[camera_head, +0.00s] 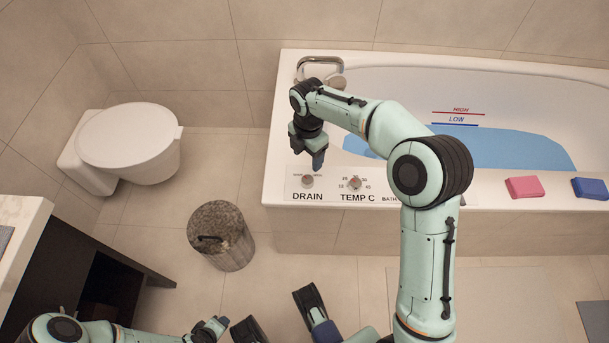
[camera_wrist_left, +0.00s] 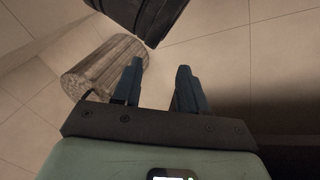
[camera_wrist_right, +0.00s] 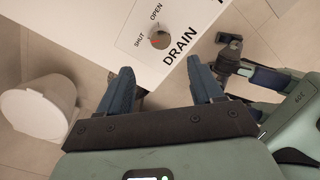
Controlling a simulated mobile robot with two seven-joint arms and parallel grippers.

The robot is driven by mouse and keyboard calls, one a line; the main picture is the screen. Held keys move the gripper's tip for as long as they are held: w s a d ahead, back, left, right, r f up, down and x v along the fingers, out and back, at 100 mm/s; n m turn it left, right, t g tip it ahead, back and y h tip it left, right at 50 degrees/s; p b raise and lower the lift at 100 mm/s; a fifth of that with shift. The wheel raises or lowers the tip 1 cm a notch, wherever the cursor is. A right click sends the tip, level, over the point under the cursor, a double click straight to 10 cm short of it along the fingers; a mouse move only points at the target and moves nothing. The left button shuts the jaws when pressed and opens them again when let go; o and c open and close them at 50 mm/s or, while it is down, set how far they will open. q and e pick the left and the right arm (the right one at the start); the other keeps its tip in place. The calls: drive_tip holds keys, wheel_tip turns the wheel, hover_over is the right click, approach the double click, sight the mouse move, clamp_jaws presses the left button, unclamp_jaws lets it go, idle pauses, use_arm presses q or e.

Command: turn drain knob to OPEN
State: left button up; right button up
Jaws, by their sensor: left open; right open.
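The drain knob (camera_head: 307,181) is a small round silver knob with a red mark, on the tub's front-left rim above the word DRAIN. In the right wrist view the knob (camera_wrist_right: 160,40) lies beyond the fingertips, and its red mark is on the side toward SHUT; OPEN is printed on another side. My right gripper (camera_head: 318,161) points down above the rim, just behind and right of the knob, apart from it. In its wrist view the right gripper (camera_wrist_right: 160,68) is open and empty. My left gripper (camera_wrist_left: 159,70) is open and empty, low over the floor side.
The temperature knob (camera_head: 355,183) sits just right of the drain knob. The faucet (camera_head: 320,66) stands behind my right gripper. A pink block (camera_head: 524,187) and a blue block (camera_head: 590,188) lie on the rim at right. A bin (camera_head: 221,236) and toilet (camera_head: 130,142) stand left.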

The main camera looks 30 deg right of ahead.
drive_tip(key=b, duration=0.1)
hover_over(308, 179)
wheel_tip(308, 179, down, 4)
drive_tip(key=shift+f, duration=0.15)
wheel_tip(308, 179, down, 6)
drive_tip(key=shift+r+b, duration=0.1)
drive_tip(key=shift+b, duration=0.75)
drive_tip(key=shift+f, duration=0.65)
use_arm(q)
drive_tip(key=shift+g, duration=0.5)
drive_tip(key=s+f, duration=0.1)
drive_tip(key=a+f, duration=0.1)
drive_tip(key=f, duration=0.1)
drive_tip(key=s+f, duration=0.1)
drive_tip(key=f, duration=0.1)
drive_tip(key=shift+s+a, duration=0.25)
drive_tip(key=shift+s, duration=0.1)
use_arm(e)
drive_tip(key=c, duration=1)
